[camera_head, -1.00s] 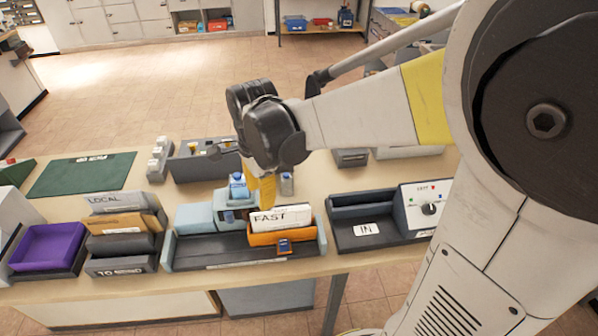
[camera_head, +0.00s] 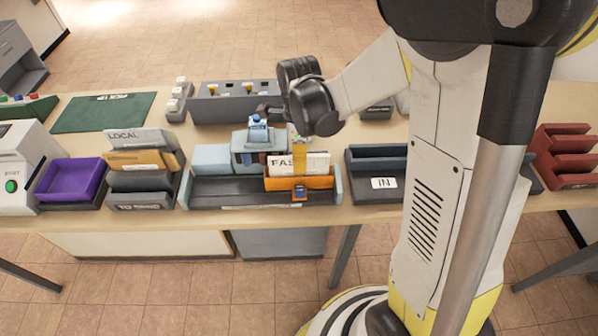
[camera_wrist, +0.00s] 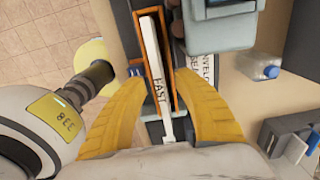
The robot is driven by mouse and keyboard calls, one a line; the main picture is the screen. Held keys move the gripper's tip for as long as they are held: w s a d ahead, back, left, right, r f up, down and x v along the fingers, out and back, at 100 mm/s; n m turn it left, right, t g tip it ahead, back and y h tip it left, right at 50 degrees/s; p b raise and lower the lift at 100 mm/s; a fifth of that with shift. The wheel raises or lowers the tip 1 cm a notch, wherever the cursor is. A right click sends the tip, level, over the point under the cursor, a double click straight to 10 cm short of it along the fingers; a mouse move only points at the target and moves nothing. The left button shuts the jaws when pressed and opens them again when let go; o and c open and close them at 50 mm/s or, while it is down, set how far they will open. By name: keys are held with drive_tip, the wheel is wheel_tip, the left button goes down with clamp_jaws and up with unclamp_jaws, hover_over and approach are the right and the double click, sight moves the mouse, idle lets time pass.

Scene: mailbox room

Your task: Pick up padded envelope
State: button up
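A white slab-like piece lettered FAST (camera_head: 303,163) stands upright in an orange holder (camera_head: 283,184) on the dark tray of the sealing machine. It may be the padded envelope or a label plate; I cannot tell. A tan envelope (camera_head: 135,160) sits in the rack marked LOCAL, to the left. Contact is not visible.
The grey-blue sealing machine (camera_head: 244,152) stands close to my fingers, with a small blue bottle (camera_head: 258,128) by it. A purple tray (camera_head: 70,184) is at the left, an IN tray (camera_head: 362,184) at the right. A green mat (camera_head: 103,113) lies clear behind.

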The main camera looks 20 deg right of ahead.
drive_tip(key=shift+f, duration=0.8)
clamp_jaws()
drive_tip(key=shift+r, duration=0.1)
drive_tip(key=shift+r, duration=0.1)
